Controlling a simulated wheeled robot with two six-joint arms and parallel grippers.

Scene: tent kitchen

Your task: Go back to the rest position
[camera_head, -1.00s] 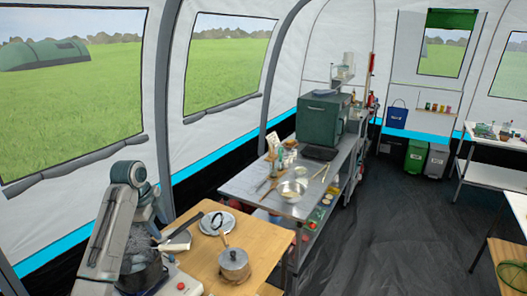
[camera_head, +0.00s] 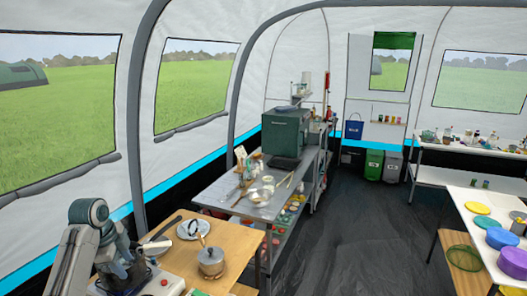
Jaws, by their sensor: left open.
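My left arm comes in at the lower left, folded close to me. Its dark left gripper (camera_head: 128,268) hangs low beside the wooden table (camera_head: 232,240), near a box with a red button (camera_head: 166,284). The jaws look open and I see nothing held in them, though the fingertips are small and partly hidden. My right arm and right gripper are out of view.
A lidded pot (camera_head: 211,261) and a plate (camera_head: 190,230) stand on the wooden table. Behind it is a metal table (camera_head: 225,190) with a dark green oven (camera_head: 287,131). A white table (camera_head: 470,243) with coloured bowls stands at right. The dark floor (camera_head: 365,235) between is clear.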

